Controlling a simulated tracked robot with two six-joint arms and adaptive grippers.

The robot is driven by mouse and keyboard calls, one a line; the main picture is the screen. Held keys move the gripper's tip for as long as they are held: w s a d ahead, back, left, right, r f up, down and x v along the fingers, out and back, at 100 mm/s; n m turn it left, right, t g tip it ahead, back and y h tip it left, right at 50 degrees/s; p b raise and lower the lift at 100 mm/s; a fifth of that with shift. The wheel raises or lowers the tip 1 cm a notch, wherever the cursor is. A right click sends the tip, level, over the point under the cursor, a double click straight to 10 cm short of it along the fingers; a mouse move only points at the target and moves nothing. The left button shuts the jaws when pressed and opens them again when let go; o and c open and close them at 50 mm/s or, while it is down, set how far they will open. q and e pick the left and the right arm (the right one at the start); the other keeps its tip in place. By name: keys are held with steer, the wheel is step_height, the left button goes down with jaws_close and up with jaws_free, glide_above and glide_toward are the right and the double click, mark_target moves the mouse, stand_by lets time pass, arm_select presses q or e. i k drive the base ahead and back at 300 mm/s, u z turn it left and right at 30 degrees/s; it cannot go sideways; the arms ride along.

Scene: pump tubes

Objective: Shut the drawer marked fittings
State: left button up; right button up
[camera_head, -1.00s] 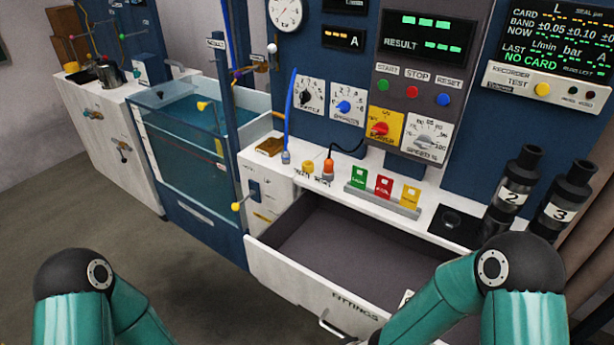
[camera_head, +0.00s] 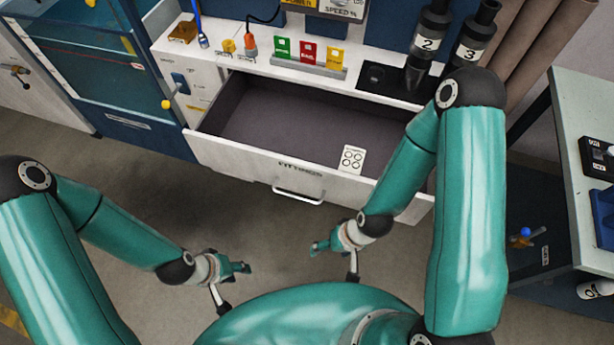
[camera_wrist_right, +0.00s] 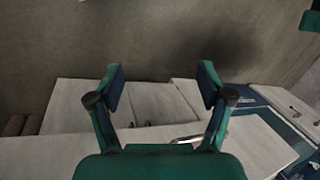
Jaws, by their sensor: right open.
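The drawer marked fittings (camera_head: 222,156) stands pulled out from the white cabinet, its grey inside showing. Its white front carries the word FITTINGS and a pale bar handle (camera_head: 298,196).
On the counter above stand green, red and yellow cards (camera_head: 308,54) in a rack and black cylinders marked 2 (camera_head: 428,42) and 3 (camera_head: 474,43). A water tank (camera_head: 85,50) is at the left, a side table (camera_head: 582,95) at the right. The floor before the drawer is clear.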

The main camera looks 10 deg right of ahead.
mark_target(294, 137)
steer(key=u, duration=1.05)
steer(key=i, duration=0.15)
steer(key=z, duration=3)
steer(key=k, duration=1.25)
steer(key=u, duration=0.25)
steer(key=i, duration=1)
steer(key=u, duration=0.1)
